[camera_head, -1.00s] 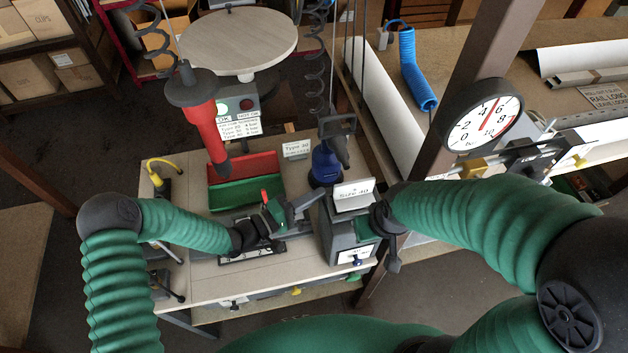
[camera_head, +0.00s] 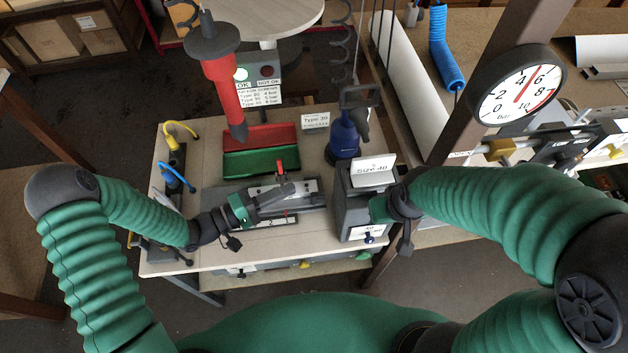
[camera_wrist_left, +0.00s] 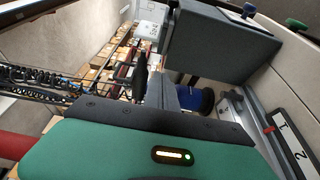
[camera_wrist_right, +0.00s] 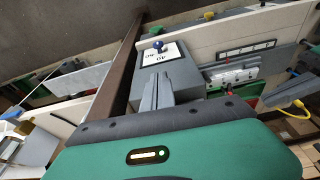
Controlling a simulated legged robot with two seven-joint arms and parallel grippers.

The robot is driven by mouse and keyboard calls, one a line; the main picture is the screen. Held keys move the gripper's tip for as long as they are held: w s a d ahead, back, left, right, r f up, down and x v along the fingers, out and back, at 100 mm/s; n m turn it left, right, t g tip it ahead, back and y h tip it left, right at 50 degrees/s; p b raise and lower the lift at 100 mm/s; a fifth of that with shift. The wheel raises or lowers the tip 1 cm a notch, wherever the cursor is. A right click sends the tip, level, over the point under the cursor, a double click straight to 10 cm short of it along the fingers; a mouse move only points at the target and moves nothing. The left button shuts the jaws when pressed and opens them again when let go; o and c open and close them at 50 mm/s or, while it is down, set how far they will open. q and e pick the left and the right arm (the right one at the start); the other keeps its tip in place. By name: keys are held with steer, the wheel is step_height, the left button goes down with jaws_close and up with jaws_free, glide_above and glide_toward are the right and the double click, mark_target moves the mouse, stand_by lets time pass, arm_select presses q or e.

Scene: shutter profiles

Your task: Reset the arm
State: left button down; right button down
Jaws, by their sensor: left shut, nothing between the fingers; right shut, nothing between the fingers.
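My left arm comes in from the left in the head view. Its gripper (camera_head: 289,190) is shut and empty above the grey fixture (camera_head: 310,192) on the bench. In the left wrist view its fingers (camera_wrist_left: 168,92) point toward a dark grey box and a blue tool base. My right arm comes in from the right. Its green gripper body (camera_head: 383,208) is beside the grey "Size 40" box (camera_head: 355,210), and its fingers are hard to make out there. In the right wrist view the fingers (camera_wrist_right: 160,88) are shut and empty, close to that box; contact cannot be told.
Red (camera_head: 260,137) and green (camera_head: 262,162) bins lie behind the fixture. A pressure gauge (camera_head: 518,85) on a brown post is at the right.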

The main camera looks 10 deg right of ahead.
arm_select(q)
steer(key=w+a+f+m+t+y+b, duration=0.1)
steer(key=w+a+f+m+y, duration=0.1)
steer(key=a+y, duration=0.55)
steer(key=w+a+f+m+y, duration=0.1)
steer(key=w+a+f+y, duration=0.15)
steer(key=a+y, duration=0.5)
steer(key=s+a+r+g+y, duration=0.1)
steer(key=s+r+g, duration=0.1)
steer(key=s, duration=0.5)
steer(key=s+a+r+m+g, duration=0.1)
steer(key=s+r+g, duration=0.1)
steer(key=s, duration=0.5)
steer(key=shift+s+r+g+y+b, duration=0.2)
steer(key=shift+s+g+y+b, duration=0.1)
steer(key=shift+g+y+b, duration=0.15)
steer(key=shift+s+r, duration=0.1)
